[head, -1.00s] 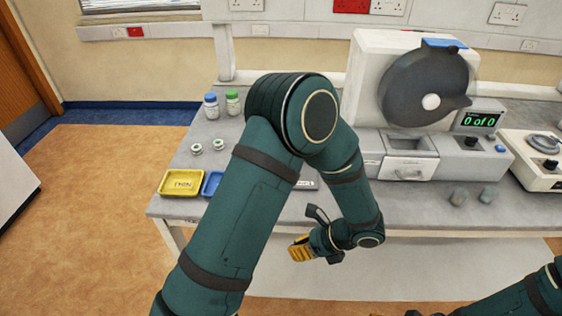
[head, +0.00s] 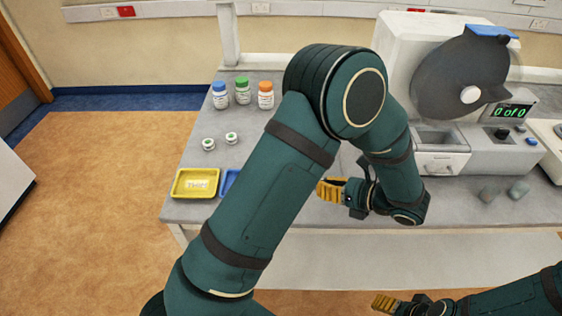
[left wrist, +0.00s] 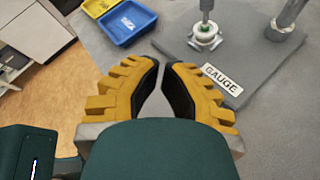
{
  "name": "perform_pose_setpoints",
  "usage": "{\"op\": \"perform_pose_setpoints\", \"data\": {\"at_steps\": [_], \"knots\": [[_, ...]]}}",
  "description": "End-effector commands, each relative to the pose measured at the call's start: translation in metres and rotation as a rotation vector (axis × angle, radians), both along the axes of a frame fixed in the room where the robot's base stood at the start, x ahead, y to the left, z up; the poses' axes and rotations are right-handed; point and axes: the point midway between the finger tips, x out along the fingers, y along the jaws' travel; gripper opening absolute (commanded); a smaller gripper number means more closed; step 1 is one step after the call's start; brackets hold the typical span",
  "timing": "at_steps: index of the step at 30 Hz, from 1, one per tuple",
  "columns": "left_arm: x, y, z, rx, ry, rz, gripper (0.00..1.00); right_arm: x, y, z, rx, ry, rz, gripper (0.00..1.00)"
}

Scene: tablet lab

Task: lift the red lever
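No red lever shows in either view; my left arm hides part of the bench in the head view. My left gripper (head: 322,190) is above the front of the bench, with yellow fingers. In the left wrist view its fingers (left wrist: 161,63) are a little apart with nothing between them.
A yellow tray (head: 178,193) and blue tray (head: 229,184) lie at the bench's left front. Capped bottles (head: 243,95) and two small white pieces (head: 231,138) stand behind. A machine with a dark disc (head: 455,85) and a drawer (head: 440,163) is at right.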

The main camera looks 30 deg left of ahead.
Motion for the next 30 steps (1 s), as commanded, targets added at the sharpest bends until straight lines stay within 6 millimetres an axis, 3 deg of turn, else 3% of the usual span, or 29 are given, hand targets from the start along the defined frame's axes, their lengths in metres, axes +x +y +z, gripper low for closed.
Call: {"op": "perform_pose_setpoints", "data": {"at_steps": [17,30], "knots": [[0.001,0.007,-0.002,0.006,-0.001,-0.001,0.0,0.0,0.0,-0.001,0.0,0.0,0.0,0.66],[0.003,0.081,-0.032,0.004,0.002,0.002,0.0,-0.003,0.0,-0.011,0.002,0.008,0.005,0.66]]}}
